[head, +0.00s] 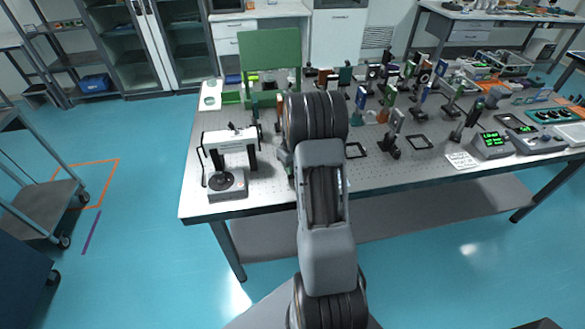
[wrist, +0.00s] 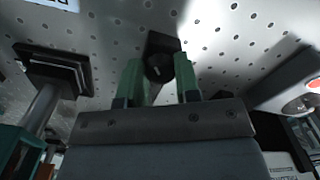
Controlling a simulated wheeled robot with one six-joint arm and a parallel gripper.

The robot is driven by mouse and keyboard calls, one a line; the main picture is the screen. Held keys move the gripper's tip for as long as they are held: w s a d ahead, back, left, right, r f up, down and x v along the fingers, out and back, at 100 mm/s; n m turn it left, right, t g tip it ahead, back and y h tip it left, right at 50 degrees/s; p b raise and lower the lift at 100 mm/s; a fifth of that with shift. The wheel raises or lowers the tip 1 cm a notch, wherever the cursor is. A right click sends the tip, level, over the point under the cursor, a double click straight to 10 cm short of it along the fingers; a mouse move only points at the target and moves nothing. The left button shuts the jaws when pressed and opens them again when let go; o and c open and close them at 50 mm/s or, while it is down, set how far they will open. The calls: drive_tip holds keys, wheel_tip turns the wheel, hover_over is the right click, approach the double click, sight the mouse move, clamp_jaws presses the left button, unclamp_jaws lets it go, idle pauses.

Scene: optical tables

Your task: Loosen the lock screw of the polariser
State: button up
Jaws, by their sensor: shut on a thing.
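In the wrist view, my gripper (wrist: 157,66) has its two green fingers on either side of a small dark round knob, the lock screw (wrist: 159,69). The gripper is shut on it. A light mark shows on the knob's face. A black block (wrist: 160,40), seemingly part of the polariser, shows just behind the knob. The rest of the polariser is hidden or too dark to make out. In the head view my own arm covers the gripper and the screw.
The perforated optical table (head: 270,192) bears many posts and mounts, crowded at the back right. A white instrument (head: 229,145) stands left of my arm. A dark post base (wrist: 52,68) is close to the left of my gripper. Control boxes (head: 491,145) stand at right.

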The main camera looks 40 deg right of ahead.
drive_tip(key=shift+m, duration=1)
drive_tip(key=o, duration=0.9)
drive_tip(key=shift+r, duration=0.1)
wheel_tip(320, 180, up, 14)
drive_tip(key=shift+f+b, duration=0.15)
drive_tip(key=shift+b, duration=0.6)
